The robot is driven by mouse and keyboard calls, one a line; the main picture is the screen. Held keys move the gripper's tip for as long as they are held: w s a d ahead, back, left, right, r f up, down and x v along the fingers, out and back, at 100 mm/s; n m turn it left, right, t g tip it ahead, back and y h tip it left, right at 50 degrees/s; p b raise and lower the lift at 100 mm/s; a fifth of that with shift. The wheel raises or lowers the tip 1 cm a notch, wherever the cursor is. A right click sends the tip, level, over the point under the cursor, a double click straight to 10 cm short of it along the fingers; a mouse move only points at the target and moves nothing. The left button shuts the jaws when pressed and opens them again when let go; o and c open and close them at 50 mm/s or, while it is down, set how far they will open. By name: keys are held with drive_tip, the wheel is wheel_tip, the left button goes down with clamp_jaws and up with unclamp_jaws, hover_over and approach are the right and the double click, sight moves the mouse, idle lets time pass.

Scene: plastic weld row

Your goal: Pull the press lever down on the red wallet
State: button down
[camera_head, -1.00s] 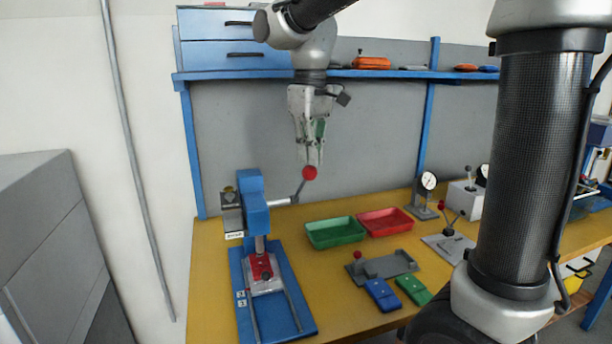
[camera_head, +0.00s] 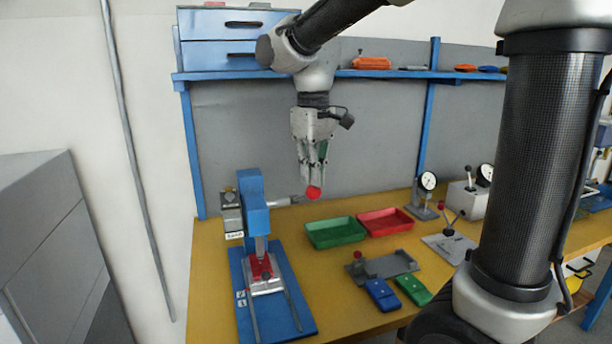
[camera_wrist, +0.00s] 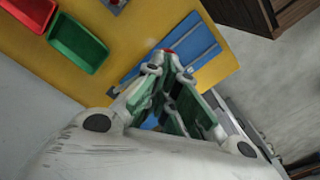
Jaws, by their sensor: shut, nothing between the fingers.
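The blue lever press (camera_head: 255,207) stands at the left of the bench on a blue base. Its lever (camera_head: 290,200) points right, close to level, and ends in a red knob (camera_head: 314,193). The red wallet (camera_head: 260,268) lies in a light holder under the press ram, partly covered by it. Whether the ram touches the wallet I cannot tell. My gripper (camera_head: 313,184) points down with its fingers shut and empty, the tips against or just above the knob's top. In the wrist view the red knob (camera_wrist: 168,51) shows just past the fingertips.
A green tray (camera_head: 335,242) and a red tray (camera_head: 411,224) sit right of the press. A grey fixture (camera_head: 388,264), a blue wallet (camera_head: 382,294) and a green wallet (camera_head: 413,290) lie in front. A blue shelf (camera_head: 400,74) runs behind my arm.

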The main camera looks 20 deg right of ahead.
sight(316, 191)
drive_tip(key=shift+s+f, duration=0.35)
drive_tip(key=shift+f, duration=0.25)
drive_tip(key=shift+s+f, duration=0.35)
drive_tip(key=shift+f, duration=0.2)
drive_tip(key=shift+s+f, duration=0.1)
drive_tip(key=shift+f, duration=0.05)
drive_tip(key=shift+s+f, duration=0.35)
drive_tip(key=shift+f, duration=0.5)
drive_tip(key=shift+s+f, duration=0.2)
drive_tip(key=shift+f, duration=0.45)
drive_tip(key=shift+s+f, duration=0.15)
drive_tip(key=shift+f, duration=0.75)
drive_tip(key=w+r, duration=0.2)
drive_tip(key=r, duration=0.5)
drive_tip(key=w+r, duration=0.3)
drive_tip(key=r, duration=0.4)
drive_tip(key=shift+r, duration=0.4)
